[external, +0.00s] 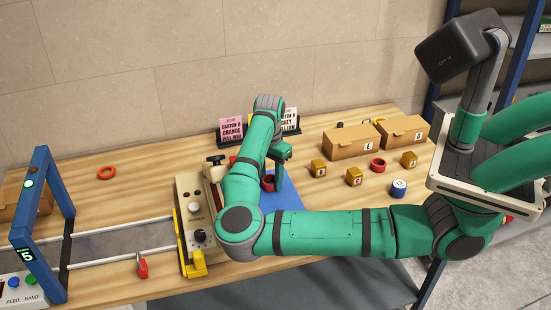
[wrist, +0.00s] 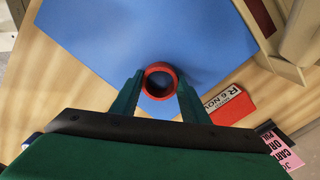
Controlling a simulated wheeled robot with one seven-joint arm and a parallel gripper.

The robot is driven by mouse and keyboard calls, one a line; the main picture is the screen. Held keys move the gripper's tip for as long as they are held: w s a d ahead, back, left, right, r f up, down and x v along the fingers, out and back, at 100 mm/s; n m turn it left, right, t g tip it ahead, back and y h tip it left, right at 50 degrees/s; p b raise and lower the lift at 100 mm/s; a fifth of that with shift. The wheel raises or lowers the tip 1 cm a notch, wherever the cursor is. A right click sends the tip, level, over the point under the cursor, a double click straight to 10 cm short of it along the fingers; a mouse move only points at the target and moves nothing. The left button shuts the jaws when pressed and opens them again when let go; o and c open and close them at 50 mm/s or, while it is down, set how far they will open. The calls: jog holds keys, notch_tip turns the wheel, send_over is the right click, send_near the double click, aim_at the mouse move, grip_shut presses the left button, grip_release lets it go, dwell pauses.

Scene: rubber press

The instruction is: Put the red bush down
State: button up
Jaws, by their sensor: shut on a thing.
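My gripper (wrist: 160,84) is shut on the red bush (wrist: 160,67), a short ring with an open bore, with one green finger on each side of it. In the external view the red bush (external: 268,183) shows beside my gripper, close over the blue mat (external: 290,200). I cannot tell whether the bush touches the mat. In the wrist view the blue mat (wrist: 110,40) spreads beyond and below the bush.
A press with a cream control panel (external: 192,215) stands left of the mat. Right are another red ring (external: 378,163), brown blocks (external: 354,176), a blue-white cylinder (external: 399,188) and cartons (external: 351,143). An orange ring (external: 106,172) lies far left.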

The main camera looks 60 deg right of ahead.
jog(key=shift+f, duration=0.15)
jog(key=o, duration=1)
notch_tip(320, 180, up, 12)
jog(key=shift+r, duration=0.2)
